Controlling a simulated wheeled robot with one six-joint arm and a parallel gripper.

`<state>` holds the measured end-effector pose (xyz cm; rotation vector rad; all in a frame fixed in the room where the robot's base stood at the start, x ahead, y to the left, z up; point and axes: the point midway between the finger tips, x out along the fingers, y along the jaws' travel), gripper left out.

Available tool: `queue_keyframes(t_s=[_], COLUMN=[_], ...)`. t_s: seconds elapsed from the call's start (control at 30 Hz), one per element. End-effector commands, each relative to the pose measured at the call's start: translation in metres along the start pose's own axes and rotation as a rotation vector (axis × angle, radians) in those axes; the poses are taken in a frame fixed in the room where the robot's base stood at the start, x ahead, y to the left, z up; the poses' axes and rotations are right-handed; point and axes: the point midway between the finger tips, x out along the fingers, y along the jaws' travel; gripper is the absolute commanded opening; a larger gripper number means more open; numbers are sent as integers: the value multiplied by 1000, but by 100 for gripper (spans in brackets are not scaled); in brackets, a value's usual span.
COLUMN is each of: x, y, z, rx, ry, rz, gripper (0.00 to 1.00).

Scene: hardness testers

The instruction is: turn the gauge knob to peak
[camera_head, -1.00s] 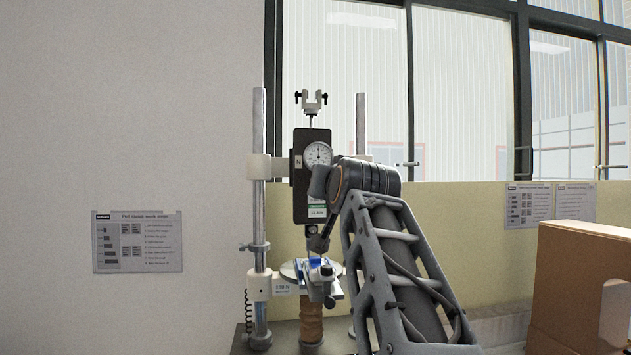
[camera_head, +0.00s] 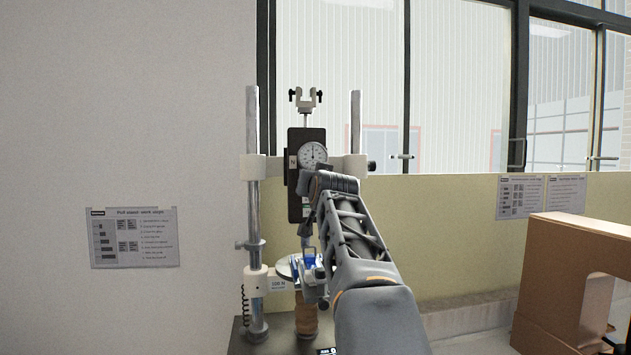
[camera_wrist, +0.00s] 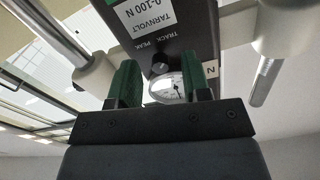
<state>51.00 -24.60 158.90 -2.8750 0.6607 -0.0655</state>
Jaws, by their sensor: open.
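The gauge (camera_head: 296,210) is a dark upright box on the stand, with a white round dial (camera_head: 312,155) near its top. In the wrist view the gauge body (camera_wrist: 195,35) fills the upper middle, with TRACK and PEAK printed on it. The small black gauge knob (camera_wrist: 160,68) shows beside these words, and part of the dial (camera_wrist: 168,88) is below it. My gripper (camera_wrist: 160,72) is open, its two green fingers to either side of the knob in the picture. No contact is visible, and I cannot read the knob's setting. My arm hides the gauge's lower right in the head view.
Metal posts (camera_head: 252,130) flank the gauge, joined by a pale crossbar (camera_head: 266,167). A round plate (camera_head: 284,268) and blue-and-white parts sit below. A brown box-like frame (camera_head: 560,250) stands at the right. Windows and a wall are behind.

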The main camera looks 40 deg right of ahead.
Motion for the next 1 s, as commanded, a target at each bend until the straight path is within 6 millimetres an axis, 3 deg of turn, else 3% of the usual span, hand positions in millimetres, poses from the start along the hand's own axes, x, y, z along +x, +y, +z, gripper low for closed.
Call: queue_keyframes(t_s=[0.2,0.67,0.8,1.0], x=[0,0,0,0], y=[0,0,0,0], z=[0,0,2,2], rx=[0,0,-20,-202], ry=[0,0,0,2], rz=[0,0,0,-2], gripper=[43,0,0,0])
